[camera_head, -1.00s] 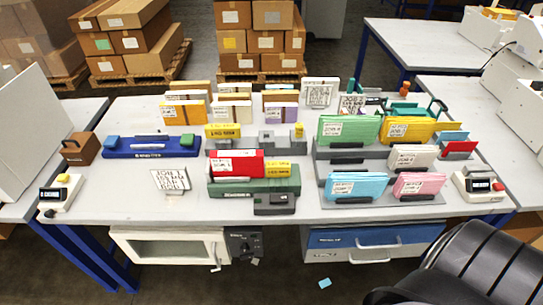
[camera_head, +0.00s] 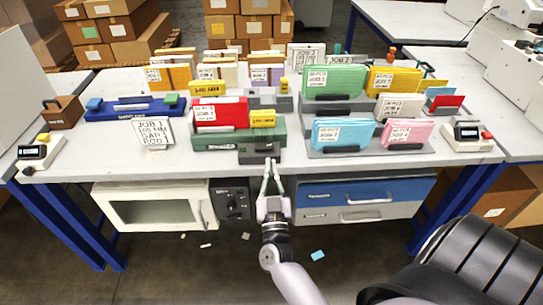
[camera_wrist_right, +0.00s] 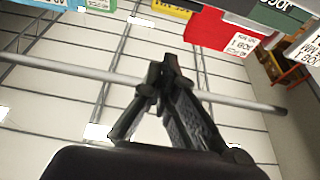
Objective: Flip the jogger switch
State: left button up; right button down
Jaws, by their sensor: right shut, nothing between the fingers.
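A green-based machine (camera_head: 218,140) stands at the middle of the table's front, with a red paper stack (camera_head: 221,112) and a yellow pad on it. A dark grey box (camera_head: 259,152) sits at its front right. I cannot make out any switch on it, nor tell for sure which device is the jogger. My right gripper (camera_head: 273,166) is shut and empty, pointing up just in front of and below the dark box. Whether it touches the box is unclear. My left gripper is not in view.
Control boxes stand at the table's left (camera_head: 40,150) and right (camera_head: 466,133) ends. A rack with green (camera_head: 328,82), blue and pink stacks is right of the machine. A white oven-like unit (camera_head: 157,206) and blue drawer (camera_head: 365,191) are under the table.

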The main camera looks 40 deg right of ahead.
jog(key=shift+d+r, duration=0.1)
jog(key=shift+r, duration=0.05)
jog(key=shift+w+r, duration=0.1)
notch_tip(320, 180, up, 3)
jog(key=p, duration=0.1)
send_over(270, 156)
notch_tip(270, 156, down, 3)
jog(key=shift+w, duration=0.1)
jog(key=shift+f+b, duration=0.3)
jog(key=shift+f, duration=0.15)
